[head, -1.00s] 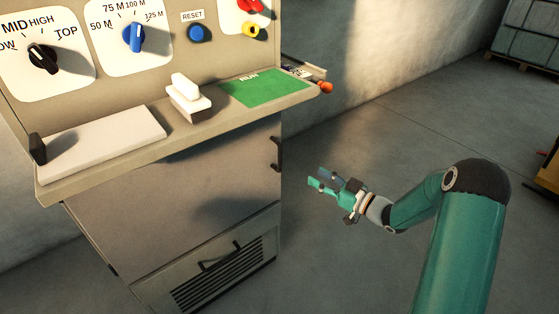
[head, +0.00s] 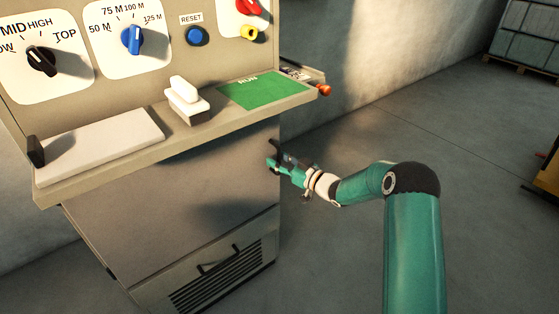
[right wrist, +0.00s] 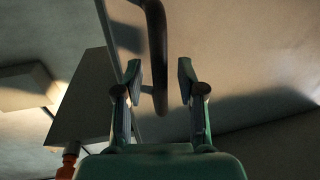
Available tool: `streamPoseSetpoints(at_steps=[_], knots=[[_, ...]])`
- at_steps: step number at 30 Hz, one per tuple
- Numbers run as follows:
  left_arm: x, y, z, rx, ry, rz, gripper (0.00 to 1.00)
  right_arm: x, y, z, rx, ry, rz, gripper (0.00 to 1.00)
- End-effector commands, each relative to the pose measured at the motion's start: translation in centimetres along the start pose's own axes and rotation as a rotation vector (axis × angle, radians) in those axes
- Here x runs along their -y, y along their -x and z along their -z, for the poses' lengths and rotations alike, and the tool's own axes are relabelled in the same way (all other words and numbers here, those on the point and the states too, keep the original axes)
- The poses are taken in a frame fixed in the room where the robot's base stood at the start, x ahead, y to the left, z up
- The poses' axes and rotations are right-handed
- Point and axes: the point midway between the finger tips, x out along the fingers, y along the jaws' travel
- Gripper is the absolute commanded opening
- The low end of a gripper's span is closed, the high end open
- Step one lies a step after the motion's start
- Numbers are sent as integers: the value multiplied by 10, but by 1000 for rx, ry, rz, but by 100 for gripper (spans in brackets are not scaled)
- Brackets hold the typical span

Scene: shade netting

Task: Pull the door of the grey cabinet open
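The grey cabinet's door (head: 170,205) is the flat panel under the console ledge, and it looks closed. Its dark upright handle sits at the door's right edge, mostly covered by my gripper in the head view. In the right wrist view the handle (right wrist: 156,40) is a dark bar whose end reaches down between the two fingers. My right gripper (head: 273,161) is at the handle. In the right wrist view its fingers (right wrist: 159,75) are apart on either side of the bar, with gaps visible. My left gripper is out of view.
The console ledge (head: 120,165) juts out above the door, with an orange-tipped lever (head: 322,90) at its right end. A vented lower panel (head: 215,280) with its own handle is below. The floor (head: 330,250) right of the cabinet is clear.

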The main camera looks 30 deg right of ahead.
Motion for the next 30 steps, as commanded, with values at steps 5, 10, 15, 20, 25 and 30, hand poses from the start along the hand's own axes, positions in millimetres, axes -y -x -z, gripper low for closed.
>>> streamPoseSetpoints(at_steps=[5, 10, 15, 20, 25, 30], knots=[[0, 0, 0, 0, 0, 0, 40, 0, 0, 0, 0, 0, 0, 39], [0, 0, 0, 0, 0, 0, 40, 0, 0, 0, 0, 0, 0, 13], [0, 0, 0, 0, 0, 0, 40, 0, 0, 0, 0, 0, 0, 0], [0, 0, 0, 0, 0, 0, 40, 0, 0, 0, 0, 0, 0, 0], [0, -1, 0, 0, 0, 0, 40, 1, 0, 0, 0, 0, -1, 0], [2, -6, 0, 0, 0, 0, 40, 8, 2, -1, 0, -1, -10, 0]])
